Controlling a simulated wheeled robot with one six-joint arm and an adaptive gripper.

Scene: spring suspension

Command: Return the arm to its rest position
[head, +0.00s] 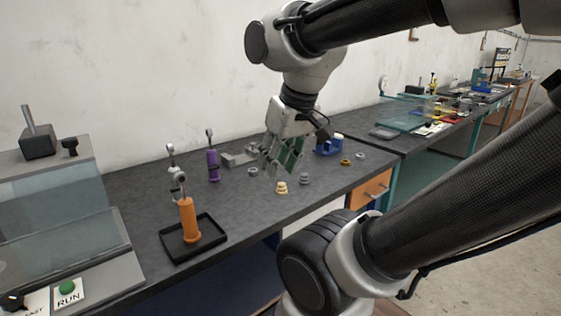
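My gripper (279,160) hangs above the dark workbench (245,210), fingers pointing down, near the middle of the view. Green shows between its fingers, and I cannot tell whether that is part of the gripper or a thing it holds. My arm reaches from the lower right, up and over to the gripper. An orange shock absorber (188,220) stands upright in a black tray (170,246) on the left. A purple shock absorber (213,165) stands upright farther back on the bench.
Yellow rings (281,188) and grey rings (305,179) lie close to the gripper. A grey metal fixture (238,157) and a blue tape dispenser (328,146) stand behind. A machine with a clear guard (60,215) is on the left. A white wall backs the bench.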

